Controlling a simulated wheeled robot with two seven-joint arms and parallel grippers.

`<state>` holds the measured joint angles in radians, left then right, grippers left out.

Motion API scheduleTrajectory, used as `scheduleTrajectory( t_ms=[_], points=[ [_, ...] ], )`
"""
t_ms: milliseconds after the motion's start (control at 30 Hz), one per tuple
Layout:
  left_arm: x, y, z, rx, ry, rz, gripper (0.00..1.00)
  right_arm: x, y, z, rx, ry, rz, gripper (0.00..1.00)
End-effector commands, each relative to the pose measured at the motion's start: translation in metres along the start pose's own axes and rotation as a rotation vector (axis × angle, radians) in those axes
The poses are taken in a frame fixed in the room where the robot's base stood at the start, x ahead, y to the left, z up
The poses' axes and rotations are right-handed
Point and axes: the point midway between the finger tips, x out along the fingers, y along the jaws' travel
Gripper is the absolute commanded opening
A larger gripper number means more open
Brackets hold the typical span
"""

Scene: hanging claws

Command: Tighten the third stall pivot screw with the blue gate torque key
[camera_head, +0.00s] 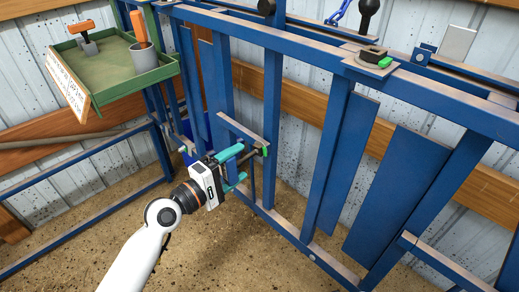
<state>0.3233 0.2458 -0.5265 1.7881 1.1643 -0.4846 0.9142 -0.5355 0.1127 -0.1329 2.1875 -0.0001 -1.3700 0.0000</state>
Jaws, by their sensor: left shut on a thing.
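My left gripper (243,166), with teal fingers, is at the blue stall gate (273,110), low in the middle of the view. It is shut on a dark bar-like part (256,154) with a green end, close against the gate. The fingers hide much of this part, and I cannot tell whether it is fixed to the gate. A small bright blue tool (338,13) shows at the top edge; I cannot tell whether it is the torque key. The third stall's pivot screw cannot be made out. My right gripper is not in view.
A green tray (122,83) at the upper left holds an orange-handled tool (85,35) and a grey cup (145,57) with an orange handle in it. A dark fitting (372,53) with a green end sits on the top rail. Blue posts and panels stand close right of the gripper.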

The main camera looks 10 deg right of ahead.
Motion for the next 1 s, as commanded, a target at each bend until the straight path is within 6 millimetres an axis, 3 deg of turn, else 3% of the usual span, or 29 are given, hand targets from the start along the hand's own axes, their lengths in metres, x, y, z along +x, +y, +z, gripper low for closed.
scheduleTrajectory(
  t_ms=[467, 1000],
  points=[
    [0.0, -0.001, 0.001, 0.053, -0.002, -0.003, 0.21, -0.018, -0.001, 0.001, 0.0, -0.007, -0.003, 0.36],
    [0.0, -0.002, 0.001, 0.036, -0.002, -0.004, 0.21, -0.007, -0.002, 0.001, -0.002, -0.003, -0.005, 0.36]
  ],
)
